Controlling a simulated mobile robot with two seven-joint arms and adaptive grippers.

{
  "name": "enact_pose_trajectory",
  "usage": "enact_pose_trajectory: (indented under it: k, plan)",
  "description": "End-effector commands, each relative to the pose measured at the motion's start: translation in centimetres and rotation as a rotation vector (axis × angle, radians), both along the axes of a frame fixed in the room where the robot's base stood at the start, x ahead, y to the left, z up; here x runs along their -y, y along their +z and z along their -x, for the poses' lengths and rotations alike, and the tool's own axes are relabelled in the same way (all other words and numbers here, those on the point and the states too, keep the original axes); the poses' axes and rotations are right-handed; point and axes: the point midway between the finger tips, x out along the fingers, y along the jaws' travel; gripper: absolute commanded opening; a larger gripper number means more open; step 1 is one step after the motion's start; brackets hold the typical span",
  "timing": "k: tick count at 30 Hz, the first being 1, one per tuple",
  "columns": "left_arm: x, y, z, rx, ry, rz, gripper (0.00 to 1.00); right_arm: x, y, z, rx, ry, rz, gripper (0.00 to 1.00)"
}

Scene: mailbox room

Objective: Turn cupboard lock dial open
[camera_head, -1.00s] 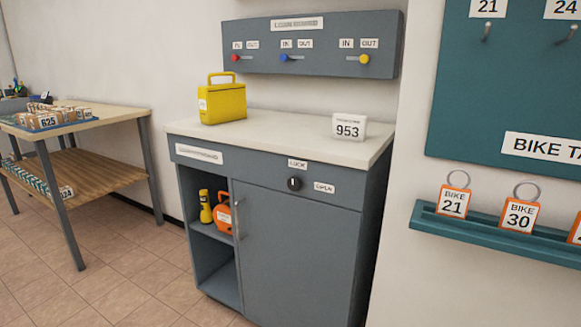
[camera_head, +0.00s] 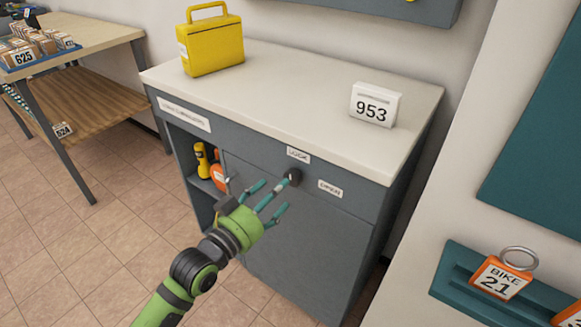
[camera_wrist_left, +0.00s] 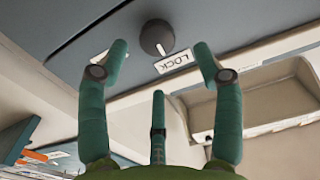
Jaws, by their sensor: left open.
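The lock dial (camera_head: 293,177) is a small dark knob on the grey cupboard (camera_head: 300,245), between a LOCK label (camera_head: 298,155) and an OPEN label (camera_head: 330,188). In the left wrist view the dial (camera_wrist_left: 157,36) carries a white mark pointing toward the LOCK label (camera_wrist_left: 174,62). My left gripper (camera_head: 268,199) is green with teal fingers, open and empty, just in front of and left of the dial in the head view. In the wrist view its spread fingers (camera_wrist_left: 160,70) lie below and either side of the dial, apart from it. My right gripper is out of view.
A yellow box (camera_head: 212,48) and a white 953 sign (camera_head: 375,105) stand on the white cupboard top. An open shelf at the left holds a yellow torch (camera_head: 202,160) and an orange item.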

Motion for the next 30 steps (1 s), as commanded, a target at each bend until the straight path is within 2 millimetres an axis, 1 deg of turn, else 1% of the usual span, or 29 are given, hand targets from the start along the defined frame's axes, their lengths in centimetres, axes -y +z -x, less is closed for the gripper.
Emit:
enact_pose_trajectory:
  k: [6,10,15,21,22,23,24,26,30]
  plan:
    - [2.1,0.0,-2.8,0.0,0.0,0.0,0.66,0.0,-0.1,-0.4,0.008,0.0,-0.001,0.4]
    - [3.0,0.0,-4.0,0.0,0.0,0.0,0.66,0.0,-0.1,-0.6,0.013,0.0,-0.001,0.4]
    - [3.5,0.0,-4.7,0.0,0.0,-0.001,0.66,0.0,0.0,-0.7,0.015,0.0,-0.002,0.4]
    - [3.5,0.0,-4.7,-0.001,0.0,-0.002,0.66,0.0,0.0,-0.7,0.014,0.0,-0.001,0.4]
    - [3.5,0.0,-4.7,-0.001,0.0,-0.002,0.62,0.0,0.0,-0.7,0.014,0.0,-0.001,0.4]
    - [3.5,0.0,-4.7,-0.001,0.0,-0.002,0.5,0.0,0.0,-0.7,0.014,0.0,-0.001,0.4]
    - [3.5,0.0,-4.7,-0.001,0.0,-0.002,0.34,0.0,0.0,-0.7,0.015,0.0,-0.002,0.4]
    - [3.4,0.0,-4.7,0.0,0.0,-0.001,0.11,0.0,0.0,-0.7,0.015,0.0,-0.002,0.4]
    - [3.4,0.1,-4.7,0.001,0.001,0.0,0.11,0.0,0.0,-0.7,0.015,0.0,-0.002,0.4]
